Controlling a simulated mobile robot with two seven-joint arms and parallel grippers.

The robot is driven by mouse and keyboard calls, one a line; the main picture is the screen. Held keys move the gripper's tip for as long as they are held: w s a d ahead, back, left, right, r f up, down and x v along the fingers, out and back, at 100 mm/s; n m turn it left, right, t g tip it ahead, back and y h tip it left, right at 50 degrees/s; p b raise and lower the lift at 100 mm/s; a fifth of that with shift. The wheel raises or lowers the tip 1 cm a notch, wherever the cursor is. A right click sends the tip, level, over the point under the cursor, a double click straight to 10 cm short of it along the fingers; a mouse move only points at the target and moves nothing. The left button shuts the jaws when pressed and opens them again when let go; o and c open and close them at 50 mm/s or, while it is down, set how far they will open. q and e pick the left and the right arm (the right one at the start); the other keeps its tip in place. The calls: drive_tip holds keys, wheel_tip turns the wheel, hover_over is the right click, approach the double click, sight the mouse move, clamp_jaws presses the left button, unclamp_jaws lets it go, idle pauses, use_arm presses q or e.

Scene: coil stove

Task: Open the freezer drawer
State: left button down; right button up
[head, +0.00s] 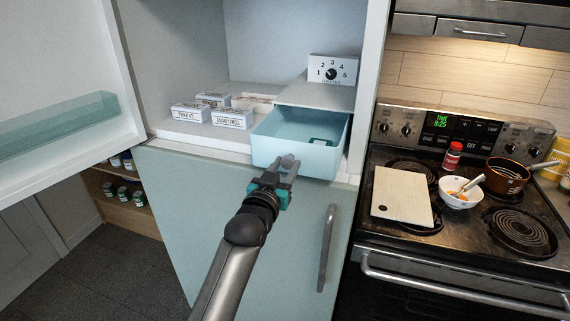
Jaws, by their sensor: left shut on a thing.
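The freezer drawer (312,158) is a pale blue open-topped bin at the right of the freezer compartment. It is pulled partly out, with its front over the top of the lower fridge door. My right gripper is not in view.
The freezer door (60,75) stands wide open at left. White labelled boxes (232,118) sit left of the drawer. A dial panel (332,71) is behind it. The lower door (215,190) has a vertical handle (327,248). The stove (465,235) stands at right.

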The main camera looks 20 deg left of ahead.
use_arm(q)
drive_tip(key=shift+s, duration=0.2)
drive_tip(key=shift+w, duration=0.1)
drive_tip(key=shift+c, duration=2.3)
unclamp_jaws()
drive_tip(key=s+b, duration=0.1)
drive_tip(key=s, duration=1.4)
drive_tip(key=shift+s+a, duration=0.15)
drive_tip(key=shift+a, duration=0.15)
